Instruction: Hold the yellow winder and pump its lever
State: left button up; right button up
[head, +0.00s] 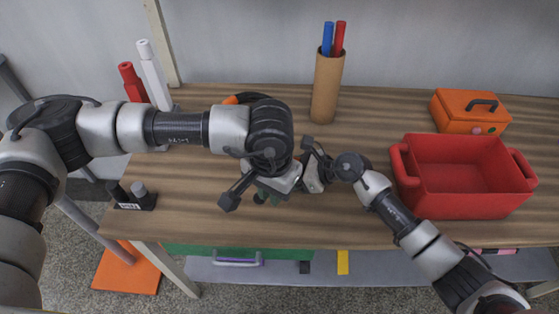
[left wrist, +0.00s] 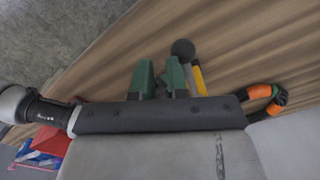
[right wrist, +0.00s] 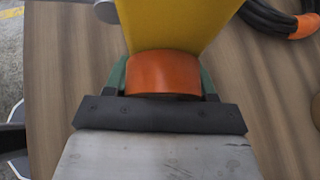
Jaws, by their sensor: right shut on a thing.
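The yellow winder (right wrist: 175,22) fills the top of the right wrist view, with an orange round part (right wrist: 163,73) below it. My right gripper (right wrist: 163,80) is shut on that orange part, one green finger on each side. In the left wrist view a yellow-and-grey lever (left wrist: 197,76) with a dark ball knob (left wrist: 183,48) shows just right of my left gripper (left wrist: 159,78). In the head view my arms hide most of the winder.
A black hose with orange ends (left wrist: 268,96) lies beside the lever. A red bin (head: 465,205) and an orange toolbox (head: 470,112) stand at the right. A cardboard tube with markers (head: 326,88) stands at the back.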

dwell(0.3)
pick_arm(q)
notch_tip(320, 180, up, 7)
jog(key=w, duration=0.1)
jog(key=shift+w+f, duration=0.15)
jog(key=shift+w, duration=0.05)
dwell(1.2)
jog(key=shift+d+f, duration=0.1)
jog(key=shift+f, duration=0.05)
dwell(0.3)
jog(key=shift+s+f, duration=0.25)
jog(key=shift+f, duration=0.75)
jog(key=shift+s+f, duration=0.25)
jog(key=shift+f, duration=0.7)
